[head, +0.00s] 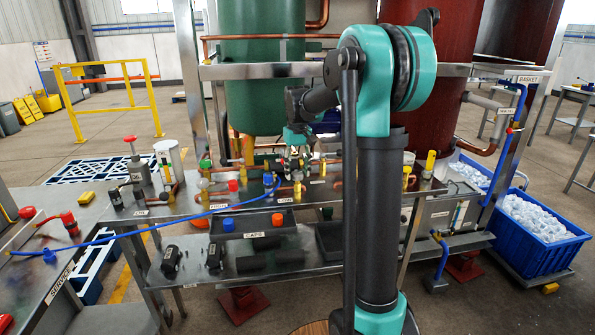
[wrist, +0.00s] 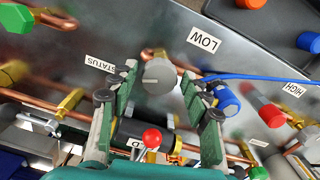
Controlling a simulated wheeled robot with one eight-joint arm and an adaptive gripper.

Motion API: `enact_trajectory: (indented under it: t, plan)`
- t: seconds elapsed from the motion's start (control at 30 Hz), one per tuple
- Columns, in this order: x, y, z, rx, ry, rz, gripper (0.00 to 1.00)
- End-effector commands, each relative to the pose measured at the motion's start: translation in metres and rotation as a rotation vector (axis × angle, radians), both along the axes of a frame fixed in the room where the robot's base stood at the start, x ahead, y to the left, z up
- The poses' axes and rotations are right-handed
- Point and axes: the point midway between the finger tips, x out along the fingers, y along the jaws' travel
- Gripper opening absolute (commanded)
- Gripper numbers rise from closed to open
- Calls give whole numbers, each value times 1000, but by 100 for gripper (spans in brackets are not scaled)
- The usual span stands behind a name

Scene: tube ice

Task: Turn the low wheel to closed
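A grey round wheel (wrist: 158,77) with a pale pointer line shows in the wrist view, beside the white LOW label (wrist: 204,39). My gripper (wrist: 158,80) is open, with one green-and-black finger on each side of the wheel. A small gap seems to show on both sides; I cannot tell whether either finger touches it. In the head view my gripper (head: 297,158) is over the back of the steel bench, and the wheel is hidden or too small to pick out there. The LOW label (head: 285,200) shows in front of it.
A blue fitting (wrist: 226,102) with a blue hose (wrist: 262,78) is close to the right finger. A red wheel (wrist: 270,114) is farther right. A red ball-topped knob (wrist: 152,138) and copper pipes lie between and below the fingers.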

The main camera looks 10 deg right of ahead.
Motion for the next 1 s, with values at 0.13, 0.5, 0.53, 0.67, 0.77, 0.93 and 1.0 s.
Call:
enact_trajectory:
  t: [0.13,0.5,0.53,0.67,0.77,0.93,1.0]
  plan:
    - [0,0,0,0,0,0,26]
    - [0,0,0,0,0,-16,8]
    - [0,0,0,0,0,-23,8]
    - [0,0,0,0,0,-72,8]
    - [0,0,0,0,0,-132,8]
    - [0,1,0,0,0,-270,8]
    - [0,1,0,0,0,-335,8]
